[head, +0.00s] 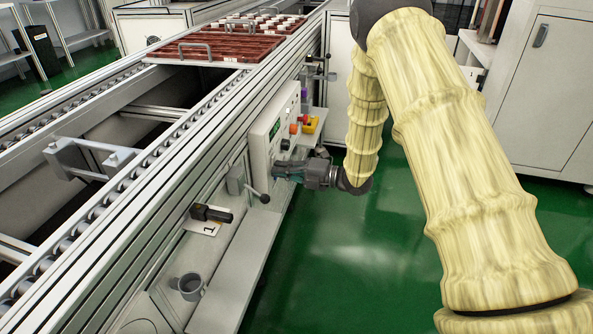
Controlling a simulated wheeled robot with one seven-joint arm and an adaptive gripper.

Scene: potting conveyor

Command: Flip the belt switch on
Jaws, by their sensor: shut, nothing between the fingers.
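The grey control panel (262,148) is fixed to the side of the conveyor and carries a small green display, an orange button (293,128) and a black knob or switch (285,144). I cannot tell for certain which of its parts is the belt switch; some of the panel's lower face is hidden by my gripper. My gripper (276,170) is shut and empty, pointing left at the lower part of the panel. It is very close to the panel; I cannot tell whether it touches.
A lever with a black knob (256,194) sticks out just below-left of my gripper. A yellow box with a red button (311,125) sits beyond the panel. The green floor right of the conveyor is clear.

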